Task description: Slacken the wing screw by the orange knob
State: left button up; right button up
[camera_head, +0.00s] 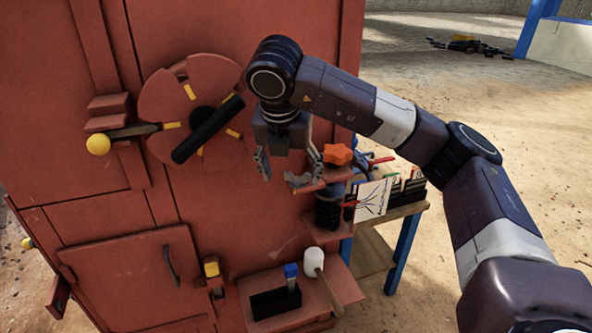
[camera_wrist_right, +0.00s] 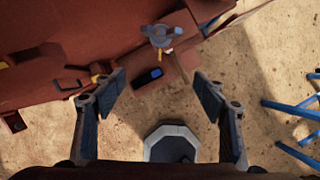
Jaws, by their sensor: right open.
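The orange star-shaped knob (camera_head: 337,154) sits on top of a dark upright fitting at the right side of the red crusher (camera_head: 90,215). My left gripper is not in view.
A round red plate with a black handle (camera_head: 208,130) and a yellow-ball lever (camera_head: 98,144) are on the crusher's face. A low red shelf holds a white-headed mallet (camera_head: 314,258) and a black tray (camera_head: 275,303). A blue-legged table (camera_head: 398,214) stands at right. Sandy floor lies beyond.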

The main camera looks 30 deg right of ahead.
jog(key=p, duration=0.2)
send_over(297, 172)
jog(key=s+a, duration=0.2)
jog(key=shift+d+r, duration=0.15)
jog(key=shift+d, duration=0.05)
jog(key=x, duration=0.4)
jog(key=shift+w+d+f+p, duration=0.15)
jog(key=shift+w+f+p, duration=0.15)
jog(key=shift+f, duration=0.3)
jog(key=shift+c, duration=0.6)
jog(key=c, duration=1)
